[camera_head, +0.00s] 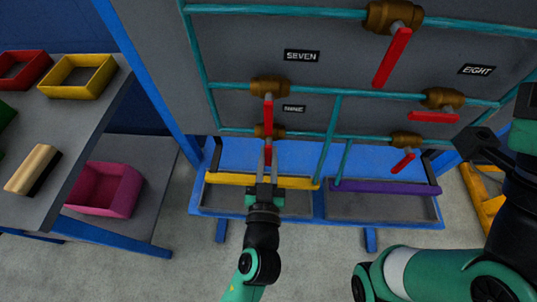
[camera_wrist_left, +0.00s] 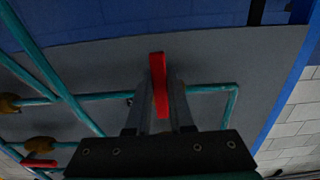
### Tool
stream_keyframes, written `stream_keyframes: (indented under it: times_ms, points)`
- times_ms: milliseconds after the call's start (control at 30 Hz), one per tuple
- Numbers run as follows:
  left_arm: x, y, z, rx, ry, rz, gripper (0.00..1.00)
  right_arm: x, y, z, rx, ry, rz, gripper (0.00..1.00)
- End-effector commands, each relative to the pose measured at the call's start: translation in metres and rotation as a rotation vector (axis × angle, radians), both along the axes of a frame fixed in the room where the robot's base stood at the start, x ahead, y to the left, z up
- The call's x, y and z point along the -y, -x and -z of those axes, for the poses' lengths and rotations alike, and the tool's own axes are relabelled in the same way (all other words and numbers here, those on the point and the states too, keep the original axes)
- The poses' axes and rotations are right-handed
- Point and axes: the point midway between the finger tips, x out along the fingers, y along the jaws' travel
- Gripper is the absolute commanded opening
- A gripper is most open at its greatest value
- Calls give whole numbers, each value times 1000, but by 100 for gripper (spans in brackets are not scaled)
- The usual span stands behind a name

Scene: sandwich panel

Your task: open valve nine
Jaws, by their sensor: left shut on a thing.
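The label NINE (camera_head: 293,108) is on the grey panel, just above and right of a brass valve (camera_head: 262,131). A red handle (camera_head: 268,153) hangs down from this valve. My left gripper (camera_head: 265,184) reaches up to the handle from below and is shut on it. In the left wrist view the red handle (camera_wrist_left: 158,85) stands between the two fingers (camera_wrist_left: 160,112). The fingers hide part of the handle. My right arm is at the right edge of the head view; its dark end (camera_head: 482,143) does not show clearly whether the jaws are open.
Another brass valve (camera_head: 270,86) with a hanging red handle is close above. Teal pipes (camera_head: 330,140) cross the panel. The label SEVEN (camera_head: 301,56) and the label EIGHT (camera_head: 477,70) are higher. A blue-framed tray (camera_head: 375,208) lies below. A side table (camera_head: 85,110) at left holds bins.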

Motion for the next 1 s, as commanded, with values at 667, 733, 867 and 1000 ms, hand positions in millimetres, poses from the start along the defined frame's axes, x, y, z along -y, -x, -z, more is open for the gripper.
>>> stream_keyframes:
  times_ms: [667,733,867,1000]
  points:
    - [-2,0,-1,3,-46,-1,0,0,0,-4,0,0,0,50]
    - [-3,0,-1,4,-78,-1,0,0,0,-7,0,0,0,50]
    - [-6,0,-2,9,-155,-1,0,0,0,-12,0,0,0,50]
    - [-10,-1,-4,15,-258,-1,0,0,0,-20,0,0,0,50]
